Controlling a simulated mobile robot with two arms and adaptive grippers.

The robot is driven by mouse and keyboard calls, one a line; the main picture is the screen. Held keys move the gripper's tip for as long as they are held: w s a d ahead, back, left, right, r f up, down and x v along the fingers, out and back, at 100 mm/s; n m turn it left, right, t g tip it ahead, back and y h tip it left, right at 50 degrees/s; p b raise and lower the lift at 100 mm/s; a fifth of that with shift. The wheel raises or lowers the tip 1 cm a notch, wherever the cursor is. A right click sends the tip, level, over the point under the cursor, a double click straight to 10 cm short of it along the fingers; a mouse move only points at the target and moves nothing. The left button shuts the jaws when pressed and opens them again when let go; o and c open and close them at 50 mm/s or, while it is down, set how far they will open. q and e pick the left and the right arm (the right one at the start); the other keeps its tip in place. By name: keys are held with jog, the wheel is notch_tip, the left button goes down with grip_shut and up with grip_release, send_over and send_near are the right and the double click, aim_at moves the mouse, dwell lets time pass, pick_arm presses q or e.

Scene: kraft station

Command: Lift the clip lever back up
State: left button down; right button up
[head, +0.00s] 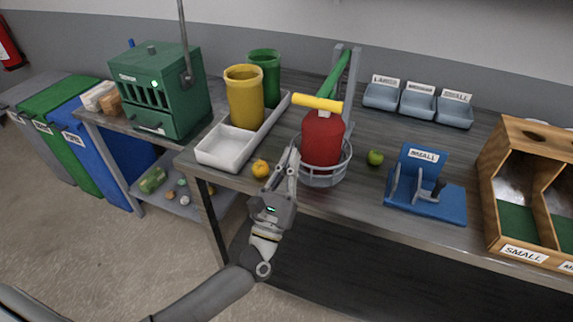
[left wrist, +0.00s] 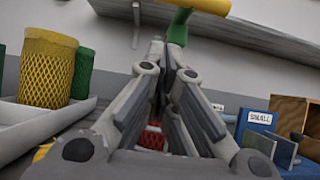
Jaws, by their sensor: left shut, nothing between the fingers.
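The clip lever is a green bar (head: 338,72) with a yellow handle (head: 316,103), hinged between grey posts (head: 348,60) at the back of the table. It slopes down toward the front, its handle over a red bag (head: 322,138) in a round grey wire basket (head: 322,174). The left wrist view shows the yellow handle (left wrist: 200,5) and green bar (left wrist: 178,28) above my fingertips. My left gripper (head: 293,154) is shut and empty, fingers pointing up, at the basket's front left, below the handle and apart from it. My right gripper is not in view.
A white tray (head: 222,148) with yellow (head: 244,100) and green (head: 264,72) mesh rolls stands left. An orange fruit (head: 260,168) lies near my gripper; a green one (head: 375,157) lies right of the basket. A blue stand (head: 425,203) and wooden bin (head: 490,185) are further right.

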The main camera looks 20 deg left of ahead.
pick_arm(q)
jog(key=w+r+p, duration=0.4)
jog(key=r, duration=0.2)
jog(key=shift+w+r, duration=0.25)
jog(key=shift+w, duration=0.15)
jog(key=shift+d, duration=0.1)
